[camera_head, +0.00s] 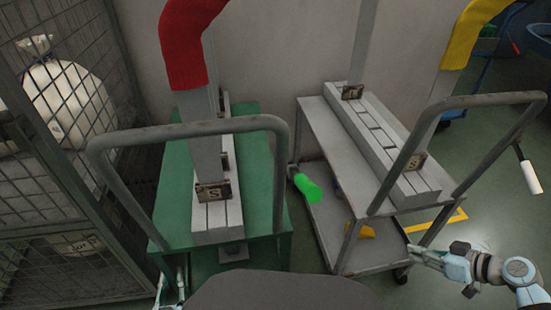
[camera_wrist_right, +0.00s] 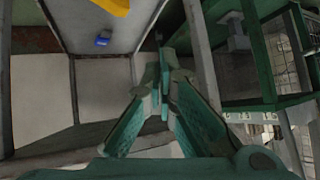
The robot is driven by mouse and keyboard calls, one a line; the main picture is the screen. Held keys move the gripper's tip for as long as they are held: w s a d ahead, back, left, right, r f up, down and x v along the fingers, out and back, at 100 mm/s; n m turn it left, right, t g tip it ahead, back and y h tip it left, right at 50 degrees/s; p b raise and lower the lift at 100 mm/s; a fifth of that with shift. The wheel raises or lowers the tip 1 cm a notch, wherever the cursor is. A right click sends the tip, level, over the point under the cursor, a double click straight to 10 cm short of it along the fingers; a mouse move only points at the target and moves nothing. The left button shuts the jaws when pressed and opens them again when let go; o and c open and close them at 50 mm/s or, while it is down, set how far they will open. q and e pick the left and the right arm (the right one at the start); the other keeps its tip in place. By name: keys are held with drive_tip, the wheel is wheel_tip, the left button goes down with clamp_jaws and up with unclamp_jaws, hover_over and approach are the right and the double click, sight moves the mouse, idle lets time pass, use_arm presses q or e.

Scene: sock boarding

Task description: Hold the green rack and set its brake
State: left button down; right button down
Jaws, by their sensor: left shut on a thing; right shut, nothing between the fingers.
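The green rack (camera_head: 265,115) stands at the left with a curved grey push handle (camera_head: 190,128) and a grey board base on top. Its frame also shows in the right wrist view (camera_wrist_right: 250,70). My left gripper (camera_head: 171,290) is low at its front left corner, shut on a part of the rack; the contact is mostly hidden. A lever with a bright green grip (camera_head: 307,187) sticks out between the two racks; I cannot tell its mounting. My right gripper (camera_head: 420,252) is shut and empty, right of the grey rack's front; its fingers (camera_wrist_right: 160,85) show in the wrist view.
A grey rack (camera_head: 325,130) stands to the right, with a white-gripped lever (camera_head: 530,177) and yellow and blue things (camera_wrist_right: 102,40) on its lower shelf. A wire cage (camera_head: 60,200) closes the left side. A narrow gap separates the racks.

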drive_tip(key=s+a+r+n+g+y, duration=0.2)
drive_tip(key=a+r+y, duration=0.2)
drive_tip(key=a+r, duration=0.4)
drive_tip(key=s+a+r+n+g+y, duration=0.2)
drive_tip(key=s+a+r+n+y, duration=0.15)
drive_tip(key=a+r, duration=0.5)
drive_tip(key=a+r+m+g+y, duration=0.1)
drive_tip(key=a+r+g+y, duration=0.2)
drive_tip(key=r+y, duration=0.5)
wheel_tip(320, 180, up, 10)
drive_tip(key=shift+r+y, duration=0.15)
drive_tip(key=shift+y, duration=0.2)
drive_tip(key=shift+w+a, duration=0.1)
drive_tip(key=shift+a, duration=0.1)
